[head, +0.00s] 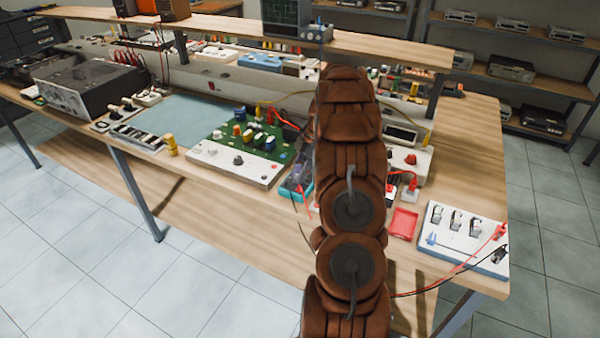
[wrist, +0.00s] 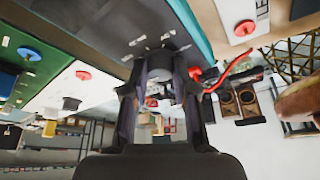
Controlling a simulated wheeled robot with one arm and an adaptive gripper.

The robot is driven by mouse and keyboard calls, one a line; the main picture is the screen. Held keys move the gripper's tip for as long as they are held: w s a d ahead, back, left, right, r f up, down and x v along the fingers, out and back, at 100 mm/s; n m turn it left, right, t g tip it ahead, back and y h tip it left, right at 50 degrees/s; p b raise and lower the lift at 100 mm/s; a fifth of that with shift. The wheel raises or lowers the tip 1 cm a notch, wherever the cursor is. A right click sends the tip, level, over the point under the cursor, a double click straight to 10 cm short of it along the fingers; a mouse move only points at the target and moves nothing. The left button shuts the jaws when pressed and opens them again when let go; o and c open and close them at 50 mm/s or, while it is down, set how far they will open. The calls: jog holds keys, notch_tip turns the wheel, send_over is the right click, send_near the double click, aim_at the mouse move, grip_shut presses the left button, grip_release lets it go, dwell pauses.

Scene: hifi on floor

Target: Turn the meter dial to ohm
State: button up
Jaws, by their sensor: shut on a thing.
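The meter (wrist: 110,22), with a dark face and teal edge, fills the top middle of the wrist view, with small pale marks near my fingertips. In the head view its teal-edged case (head: 285,189) shows just left of my arm, which hides the rest. My gripper (wrist: 160,62) is at the meter's face, its two dark fingers closed on the meter dial. The dial is mostly hidden between the fingers, so I cannot read its setting. My gripper is hidden behind my arm in the head view.
A green circuit board (head: 250,140) and white panel (head: 235,165) lie left of the meter. A red tray (head: 404,224) and white switch panel (head: 465,240) lie to the right. Red leads (wrist: 228,72) run near my gripper. A shelf (head: 250,29) spans the bench above.

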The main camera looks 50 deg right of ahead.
grip_shut()
